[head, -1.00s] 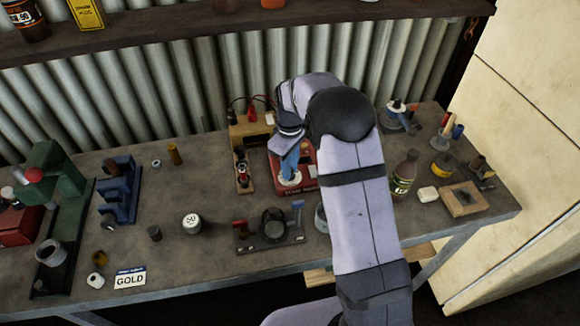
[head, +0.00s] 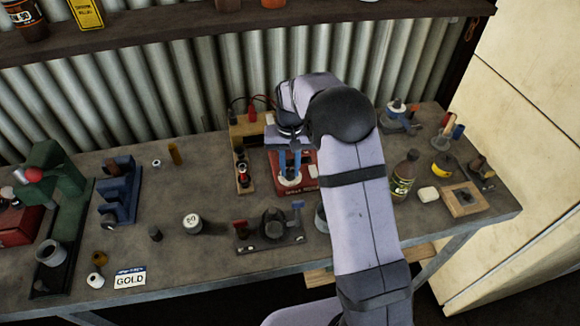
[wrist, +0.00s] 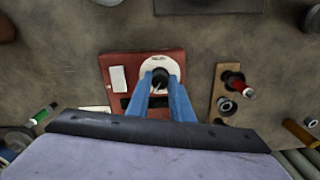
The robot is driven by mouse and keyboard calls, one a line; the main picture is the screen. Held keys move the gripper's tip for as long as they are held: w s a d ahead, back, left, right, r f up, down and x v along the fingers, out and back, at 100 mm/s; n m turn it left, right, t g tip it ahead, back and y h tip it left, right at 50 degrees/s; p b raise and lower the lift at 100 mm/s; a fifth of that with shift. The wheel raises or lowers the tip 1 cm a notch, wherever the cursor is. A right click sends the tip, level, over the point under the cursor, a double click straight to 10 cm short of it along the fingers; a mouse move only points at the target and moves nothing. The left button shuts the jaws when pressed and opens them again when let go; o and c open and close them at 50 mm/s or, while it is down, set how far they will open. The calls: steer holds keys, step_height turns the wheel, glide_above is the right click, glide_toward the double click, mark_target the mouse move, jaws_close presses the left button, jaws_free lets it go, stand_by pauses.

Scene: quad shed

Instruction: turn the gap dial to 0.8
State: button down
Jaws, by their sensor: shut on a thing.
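The gap dial is a black knob (wrist: 160,78) on a round white plate (wrist: 174,63). It sits on a red box (wrist: 118,66) on the bench, and the box also shows in the head view (head: 311,183). My gripper (wrist: 160,86) has its blue fingers down on either side of the knob, shut on it. In the head view my gripper (head: 290,177) points down over the white plate. The fingers hide part of the knob, and the dial's marks are too small to read.
A wooden strip with a red-topped part (head: 243,174) stands left of the box. A dark fixture (head: 272,226) lies in front. The corrugated wall (head: 210,98) is behind. Bare bench shows left of the strip.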

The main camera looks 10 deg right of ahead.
mark_target(290, 170)
steer(key=m, duration=0.5)
steer(key=shift+w+r, duration=0.1)
steer(key=shift+m, duration=0.3)
steer(key=c, duration=1.6)
jaws_free()
steer(key=shift+o, duration=0.2)
step_height(290, 170, up, 6)
steer(key=shift+r+b, duration=0.2)
steer(key=shift+b, duration=0.95)
steer(key=shift+r, duration=0.45)
